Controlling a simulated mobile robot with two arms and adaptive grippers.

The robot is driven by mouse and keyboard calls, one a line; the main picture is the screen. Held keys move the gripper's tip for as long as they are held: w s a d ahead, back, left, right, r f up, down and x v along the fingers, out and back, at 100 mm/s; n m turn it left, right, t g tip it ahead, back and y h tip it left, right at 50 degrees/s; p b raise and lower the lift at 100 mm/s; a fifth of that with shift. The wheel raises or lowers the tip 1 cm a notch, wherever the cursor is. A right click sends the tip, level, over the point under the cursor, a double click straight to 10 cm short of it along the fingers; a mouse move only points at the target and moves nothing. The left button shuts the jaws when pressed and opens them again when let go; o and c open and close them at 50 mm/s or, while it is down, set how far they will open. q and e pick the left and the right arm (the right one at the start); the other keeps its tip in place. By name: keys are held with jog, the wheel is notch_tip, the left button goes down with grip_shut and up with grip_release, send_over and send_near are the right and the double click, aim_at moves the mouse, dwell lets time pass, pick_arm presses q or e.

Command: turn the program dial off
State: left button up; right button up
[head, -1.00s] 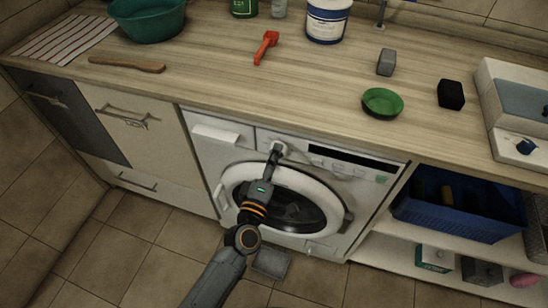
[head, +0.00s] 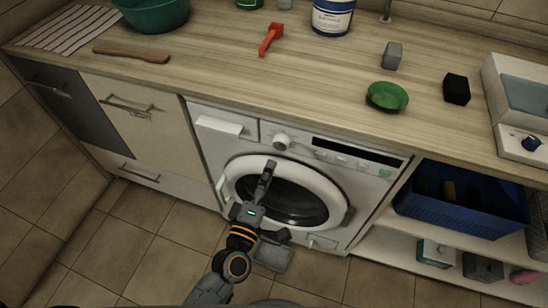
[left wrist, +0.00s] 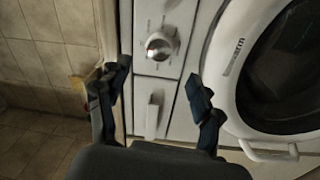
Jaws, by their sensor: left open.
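The program dial (head: 281,142) is a round light knob on the washing machine's (head: 205,163) front panel, left of the dark display. In the left wrist view the dial (left wrist: 160,45) shows silvery, with markings on the panel around it. My left gripper (head: 269,168) is in front of the washer door, below the dial and apart from it. In the left wrist view its two fingers (left wrist: 158,88) are spread wide with nothing between them, and the dial is beyond the fingertips. My right gripper is not seen.
The round door (head: 335,190) sits below the panel, and the detergent drawer (head: 218,125) is left of the dial. The worktop (head: 220,75) overhangs above and holds a green bowl (head: 387,96) and a red tool (head: 271,39). A blue crate (head: 465,208) stands on the right shelf.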

pick_arm(q)
jog(key=shift+v, duration=2.2)
